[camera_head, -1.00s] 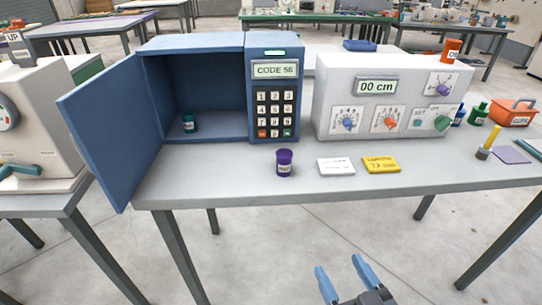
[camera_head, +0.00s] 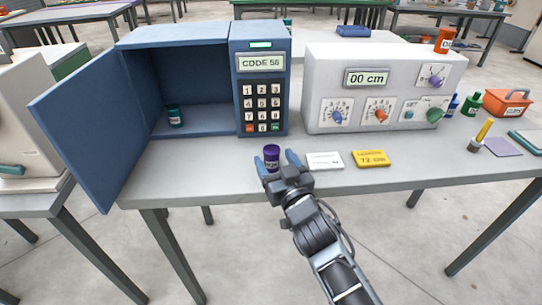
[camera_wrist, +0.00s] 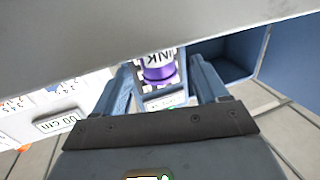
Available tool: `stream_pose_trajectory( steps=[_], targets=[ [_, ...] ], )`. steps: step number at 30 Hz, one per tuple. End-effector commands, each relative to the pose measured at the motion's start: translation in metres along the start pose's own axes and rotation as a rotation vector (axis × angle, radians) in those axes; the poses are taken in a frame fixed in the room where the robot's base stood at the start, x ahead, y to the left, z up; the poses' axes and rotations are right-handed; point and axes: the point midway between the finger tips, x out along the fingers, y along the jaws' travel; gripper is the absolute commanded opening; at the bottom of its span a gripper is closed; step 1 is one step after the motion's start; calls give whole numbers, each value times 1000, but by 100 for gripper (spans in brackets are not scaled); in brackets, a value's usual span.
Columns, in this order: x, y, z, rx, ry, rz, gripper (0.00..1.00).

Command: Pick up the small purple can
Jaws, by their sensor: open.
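The small purple can (camera_head: 271,157) stands upright on the grey table near its front edge, in front of the blue keypad box. My gripper (camera_head: 278,161) is open, with its two blue fingers reaching to either side of the can in the head view. In the wrist view the purple can (camera_wrist: 158,66) shows between and beyond the fingers (camera_wrist: 165,85), with a white label reading "INK", upside down. Whether the fingers touch it cannot be told.
A white card (camera_head: 324,161) and a yellow card (camera_head: 371,158) lie just right of the can. The blue safe (camera_head: 187,41) stands open behind, with a teal can (camera_head: 175,116) inside. A white dial machine (camera_head: 330,62) stands behind the cards. The grey table's front edge (camera_head: 450,181) is close.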

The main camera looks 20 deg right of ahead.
Motion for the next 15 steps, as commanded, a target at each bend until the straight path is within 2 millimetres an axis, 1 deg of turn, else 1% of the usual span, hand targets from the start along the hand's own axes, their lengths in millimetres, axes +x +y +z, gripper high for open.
stream_pose_trajectory(
  steps=[1,3,6,9,15],
  targets=[
    [9,1,-4,-1,1,1,73],
    [19,2,-3,0,1,1,73],
    [30,2,-1,0,1,1,73],
    [36,2,-1,-1,1,1,73],
    [36,2,0,0,0,1,73]
  ],
)
